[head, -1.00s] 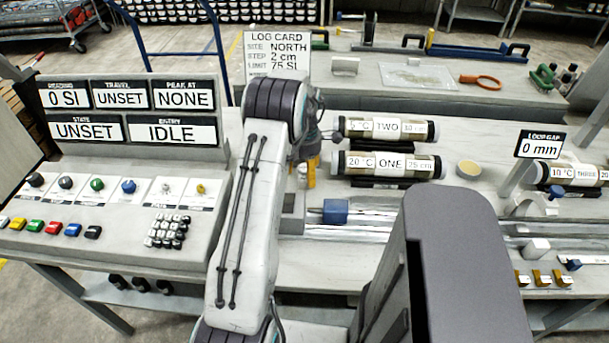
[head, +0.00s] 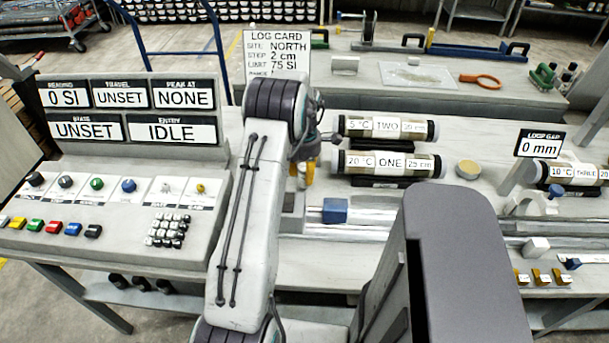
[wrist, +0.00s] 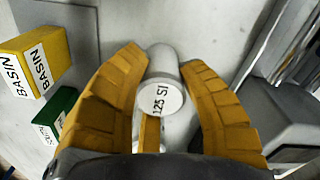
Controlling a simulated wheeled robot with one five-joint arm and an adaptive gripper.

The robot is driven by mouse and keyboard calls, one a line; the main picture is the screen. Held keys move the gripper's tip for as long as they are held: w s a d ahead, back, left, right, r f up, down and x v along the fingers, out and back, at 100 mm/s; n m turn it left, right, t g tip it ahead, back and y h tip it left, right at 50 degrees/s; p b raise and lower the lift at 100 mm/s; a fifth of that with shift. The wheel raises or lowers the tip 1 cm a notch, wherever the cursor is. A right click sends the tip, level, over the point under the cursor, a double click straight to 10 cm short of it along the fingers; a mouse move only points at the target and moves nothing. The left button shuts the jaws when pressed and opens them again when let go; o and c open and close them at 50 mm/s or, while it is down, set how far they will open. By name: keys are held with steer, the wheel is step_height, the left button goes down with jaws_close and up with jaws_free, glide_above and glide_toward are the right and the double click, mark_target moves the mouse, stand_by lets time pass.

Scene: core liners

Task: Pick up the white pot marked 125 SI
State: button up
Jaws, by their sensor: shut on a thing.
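The white pot marked 125 SI (wrist: 163,80) is a small white cylinder with its label on the round end face. In the wrist view it sits between the two yellow fingers of my gripper (wrist: 168,85), which are shut on it. In the head view my gripper (head: 305,172) is mostly hidden behind my own arm, with only a bit of yellow finger showing. The pot cannot be made out clearly there.
A yellow BASIN block (wrist: 35,60) and a green block (wrist: 55,115) stand left of my gripper in the wrist view. Core liners TWO (head: 387,128) and ONE (head: 387,164) lie to the right in the head view. A control console (head: 100,215) stands at left.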

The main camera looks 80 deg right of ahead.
jaws_close()
steer(key=shift+r, duration=0.1)
